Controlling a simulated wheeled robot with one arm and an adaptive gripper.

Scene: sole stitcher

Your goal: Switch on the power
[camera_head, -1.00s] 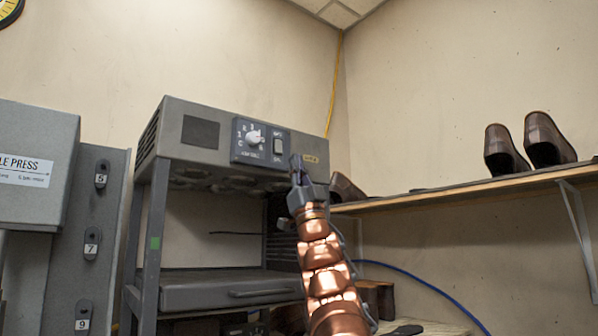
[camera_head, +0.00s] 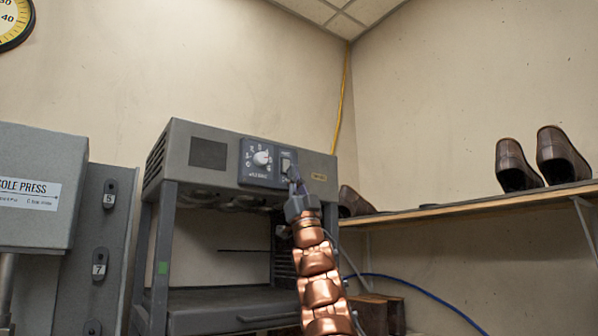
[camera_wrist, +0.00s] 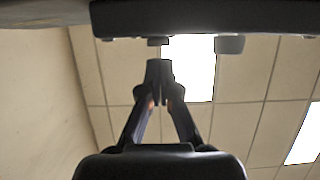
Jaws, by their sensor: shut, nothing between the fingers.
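The grey machine (camera_head: 330,165) has a dark control panel on its upper front. The panel carries a round dial with a light knob (camera_head: 262,158) and, right of it, a rocker switch (camera_head: 287,163). My gripper (camera_head: 293,177) is shut and empty, with its tips at the lower part of the switch in the head view, partly covering it. I cannot tell whether they touch it. In the wrist view the closed fingertips (camera_wrist: 159,68) point toward a dark edge with small parts sticking out, just beyond them. The switch's position is too small to read.
A grey sole press (camera_head: 35,190) stands at the left, beside a panel with numbered hooks. A wooden shelf (camera_head: 450,212) with dark brown shoes (camera_head: 560,157) is on the right wall. A yellow cable (camera_head: 341,105) and a blue hose (camera_head: 420,288) run behind the machine.

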